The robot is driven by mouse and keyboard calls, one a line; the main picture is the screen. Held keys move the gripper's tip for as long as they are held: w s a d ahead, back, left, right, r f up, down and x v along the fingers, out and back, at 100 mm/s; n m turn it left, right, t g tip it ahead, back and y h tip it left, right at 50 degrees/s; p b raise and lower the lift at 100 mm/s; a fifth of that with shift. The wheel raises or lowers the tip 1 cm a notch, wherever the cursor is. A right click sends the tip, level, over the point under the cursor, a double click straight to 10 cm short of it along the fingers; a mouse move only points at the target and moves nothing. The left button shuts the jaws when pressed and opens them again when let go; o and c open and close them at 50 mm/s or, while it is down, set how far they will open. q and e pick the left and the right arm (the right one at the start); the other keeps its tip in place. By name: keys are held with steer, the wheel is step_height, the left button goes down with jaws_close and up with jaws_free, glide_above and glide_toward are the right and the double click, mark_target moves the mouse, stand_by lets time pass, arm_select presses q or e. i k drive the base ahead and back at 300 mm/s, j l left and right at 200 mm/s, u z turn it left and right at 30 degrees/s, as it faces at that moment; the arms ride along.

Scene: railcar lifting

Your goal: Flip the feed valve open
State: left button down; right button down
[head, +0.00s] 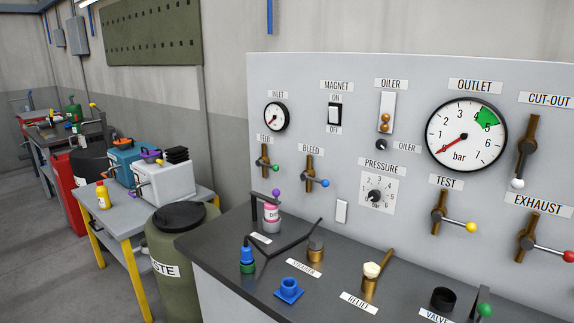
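The feed valve (264,160) is on the left part of the grey panel, under the label FEED (264,140) and below the inlet gauge (275,117). It has an upright brass body and a short lever that points right and slightly down, across the body, ending in a green ball (278,168). The inlet gauge is too small to read surely; its needle points to the lower left. Neither of my grippers shows in the head view.
The bleed valve (309,176) with a blue ball stands close right of the feed valve. A waste bin (175,245) stands left of the bench.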

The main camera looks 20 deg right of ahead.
mark_target(259, 163)
steer(key=i+j+z, duration=0.1)
steer(key=z, duration=0.3)
steer(key=i+j+z, duration=0.1)
steer(key=z, duration=0.3)
steer(key=j+z, duration=0.35)
steer(key=i+j+z, duration=0.1)
steer(key=z, duration=0.3)
steer(key=j+z, duration=0.45)
steer(key=j, duration=1.55)
